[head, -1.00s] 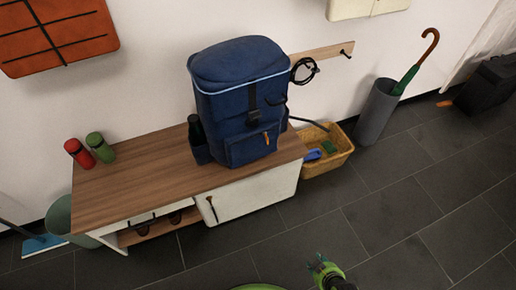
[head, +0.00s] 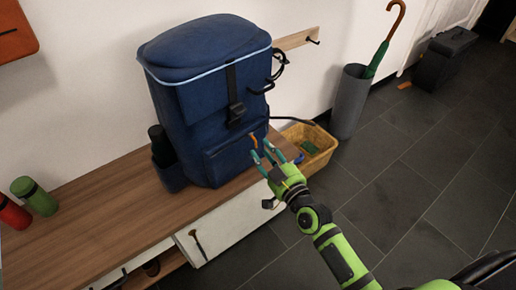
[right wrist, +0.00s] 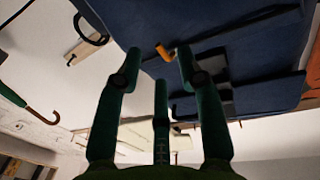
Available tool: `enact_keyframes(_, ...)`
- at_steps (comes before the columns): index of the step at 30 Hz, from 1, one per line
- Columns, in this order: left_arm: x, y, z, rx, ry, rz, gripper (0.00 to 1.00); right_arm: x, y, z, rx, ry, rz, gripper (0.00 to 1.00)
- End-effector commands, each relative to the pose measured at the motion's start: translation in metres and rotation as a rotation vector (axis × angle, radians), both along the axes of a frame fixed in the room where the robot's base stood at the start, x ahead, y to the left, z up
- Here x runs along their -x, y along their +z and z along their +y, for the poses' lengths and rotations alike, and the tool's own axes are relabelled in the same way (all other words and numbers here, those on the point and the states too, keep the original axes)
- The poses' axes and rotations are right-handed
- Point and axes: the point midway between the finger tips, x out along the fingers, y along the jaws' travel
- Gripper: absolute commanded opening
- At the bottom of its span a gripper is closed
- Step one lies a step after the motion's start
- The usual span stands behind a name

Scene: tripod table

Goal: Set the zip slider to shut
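A blue backpack (head: 205,95) stands upright on the wooden bench. An orange tab (head: 254,141), which looks like the zip slider's pull, is on its front pocket (head: 228,158). My right gripper (head: 262,155) is open just in front of the pocket, with its fingertips close to the tab. In the right wrist view the orange tab (right wrist: 163,51) shows between the spread tips of my right gripper (right wrist: 158,62). I cannot tell whether a finger touches it. The zip's track is too small to make out. My left gripper is not in view.
The bench (head: 110,200) has red (head: 12,212) and green (head: 36,196) bottles at its left. A dark bottle (head: 160,142) sits in the backpack's side pocket. A yellow basket (head: 322,143) and a grey umbrella stand (head: 350,103) are on the right. The floor in front is clear.

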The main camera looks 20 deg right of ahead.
Motion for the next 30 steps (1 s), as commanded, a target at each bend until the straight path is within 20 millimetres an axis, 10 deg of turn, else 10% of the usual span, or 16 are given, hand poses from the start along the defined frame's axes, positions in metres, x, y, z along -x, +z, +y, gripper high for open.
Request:
enact_keyframes(16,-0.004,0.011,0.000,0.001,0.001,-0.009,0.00,-0.028,-0.001,0.006,0.001,0.000,0.002,0.38)
enact_keyframes(19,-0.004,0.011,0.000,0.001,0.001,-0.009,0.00,-0.028,-0.001,0.006,0.001,0.000,0.002,0.00)
enact_keyframes(30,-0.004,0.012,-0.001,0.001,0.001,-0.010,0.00,-0.027,-0.001,0.007,0.002,0.000,0.002,0.00)
